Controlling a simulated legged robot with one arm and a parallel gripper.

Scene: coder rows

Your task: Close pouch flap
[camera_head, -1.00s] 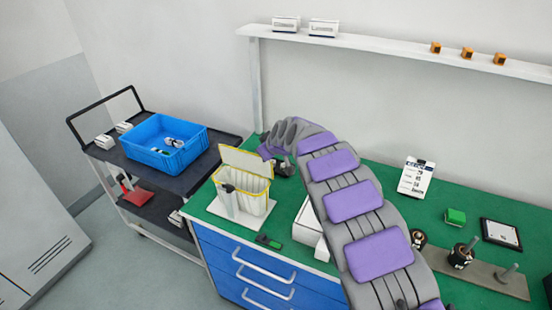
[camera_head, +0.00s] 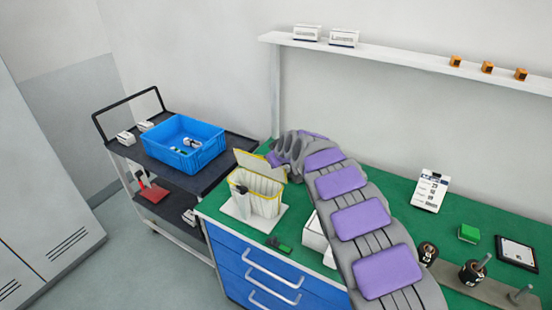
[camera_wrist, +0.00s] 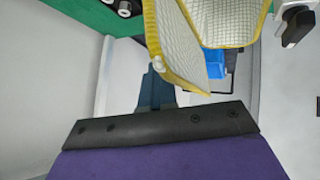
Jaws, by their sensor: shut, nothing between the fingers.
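The pouch (camera_head: 262,203) is pale with yellow trim and stands in a white holder (camera_head: 237,215) at the left end of the green bench. Its flap (camera_head: 258,164) is raised at the back, so the top is open. In the wrist view the flap (camera_wrist: 168,45) stands tilted beside the open pouch body (camera_wrist: 228,22). My gripper (camera_wrist: 154,82) is shut and empty, its narrow dark fingers just short of the flap's outer side. In the head view it is mostly hidden behind the flap and my wrist; I cannot tell whether it touches the flap.
A black cart (camera_head: 225,150) with a blue bin (camera_head: 185,142) stands left of the bench. A white box (camera_head: 314,234) and a green-black item (camera_head: 279,244) lie right of the pouch. A white shelf (camera_head: 400,60) runs above.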

